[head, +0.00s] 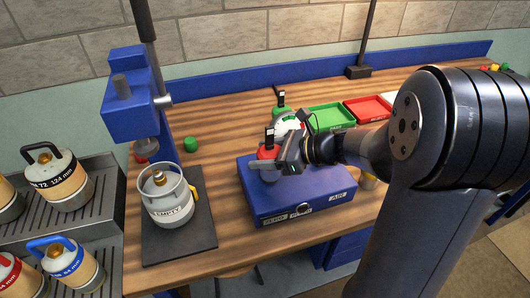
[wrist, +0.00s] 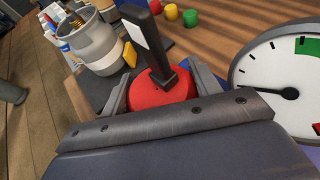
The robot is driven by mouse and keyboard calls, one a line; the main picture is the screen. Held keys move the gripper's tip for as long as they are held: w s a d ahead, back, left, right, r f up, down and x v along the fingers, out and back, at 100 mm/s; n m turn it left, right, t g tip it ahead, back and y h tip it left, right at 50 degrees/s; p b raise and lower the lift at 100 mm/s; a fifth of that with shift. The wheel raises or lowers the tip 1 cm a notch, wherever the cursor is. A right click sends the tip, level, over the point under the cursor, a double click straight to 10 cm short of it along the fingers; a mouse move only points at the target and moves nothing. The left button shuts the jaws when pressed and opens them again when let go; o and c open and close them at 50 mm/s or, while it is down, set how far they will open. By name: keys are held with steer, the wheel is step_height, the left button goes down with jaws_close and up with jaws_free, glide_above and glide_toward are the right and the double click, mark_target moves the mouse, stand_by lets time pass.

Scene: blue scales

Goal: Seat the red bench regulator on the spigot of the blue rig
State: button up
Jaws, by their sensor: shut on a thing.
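The red bench regulator (head: 267,152) has a round red body and an upright black handle with a pale label. It also shows in the wrist view (wrist: 160,91), between the two fingers of my gripper (wrist: 163,92). My gripper (head: 279,158) is shut on it, above the left part of a blue box (head: 300,199); I cannot tell whether the regulator touches the box.
A grey cylinder marked EMPTY (head: 169,199) stands on a dark plate (head: 190,240). A green tray (head: 330,117), a red tray (head: 366,108) and a green cap (head: 190,144) lie on the bench.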

steer(key=o, duration=1.3)
steer(key=v, duration=1)
steer(key=shift+s+d+r, duration=0.1)
steer(key=shift+d+r, duration=0.05)
steer(key=shift+d, duration=0.2)
steer(key=x, duration=1.1)
steer(key=shift+r+p, duration=0.45)
steer(key=shift+r, duration=0.15)
steer(key=shift+d+r, duration=0.1)
steer(key=shift+r, duration=0.3)
